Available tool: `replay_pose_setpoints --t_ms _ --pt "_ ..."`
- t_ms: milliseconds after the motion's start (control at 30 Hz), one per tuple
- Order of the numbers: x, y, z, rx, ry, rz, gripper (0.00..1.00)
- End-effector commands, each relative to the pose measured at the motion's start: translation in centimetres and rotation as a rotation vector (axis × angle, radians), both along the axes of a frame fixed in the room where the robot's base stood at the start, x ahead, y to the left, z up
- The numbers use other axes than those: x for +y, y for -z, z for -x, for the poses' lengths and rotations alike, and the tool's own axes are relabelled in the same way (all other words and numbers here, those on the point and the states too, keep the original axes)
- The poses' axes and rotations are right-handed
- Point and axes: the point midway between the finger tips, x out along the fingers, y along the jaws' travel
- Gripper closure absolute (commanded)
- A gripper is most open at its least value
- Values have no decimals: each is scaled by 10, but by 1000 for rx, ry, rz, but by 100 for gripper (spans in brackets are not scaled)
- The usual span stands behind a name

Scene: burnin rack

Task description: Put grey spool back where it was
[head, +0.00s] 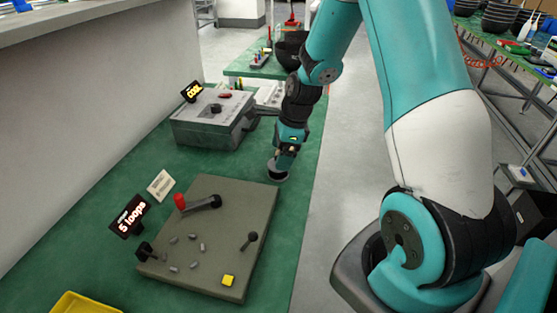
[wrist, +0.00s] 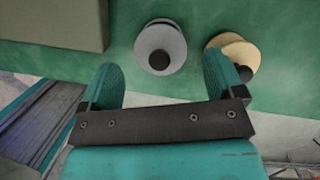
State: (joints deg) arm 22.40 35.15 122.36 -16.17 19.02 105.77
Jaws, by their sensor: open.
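The grey spool (wrist: 174,38), a pale round disc with a dark knob, stands on the green bench mat. In the head view the grey spool (head: 277,175) is just below my gripper (head: 284,159), beyond the far right corner of the grey-brown board. In the wrist view my gripper (wrist: 161,62) is open, and the spool shows in the gap between its fingertips. I cannot tell whether the fingers touch it. A tan spool (wrist: 232,44) with a dark knob is to the right, partly hidden by the right finger. I cannot make it out in the head view.
The grey-brown board (head: 225,210) carries a red-handled crank, black knobs, small pegs and a yellow block. A grey box (head: 210,128) with a "COIL" sign is behind. A yellow tray (head: 82,304) is at the front.

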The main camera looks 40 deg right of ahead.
Motion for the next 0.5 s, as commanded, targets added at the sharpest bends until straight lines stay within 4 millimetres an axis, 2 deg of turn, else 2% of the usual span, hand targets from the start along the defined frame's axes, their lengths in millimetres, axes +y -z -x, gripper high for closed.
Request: replay_pose_setpoints --t_ms 33,200,300,500 --pt "-3 -13 1 -6 2 3 12" --pt "-12 -49 7 -5 2 3 12" --pt "-16 -66 9 -4 2 2 12" --pt "-15 -85 13 -8 -29 3 12"
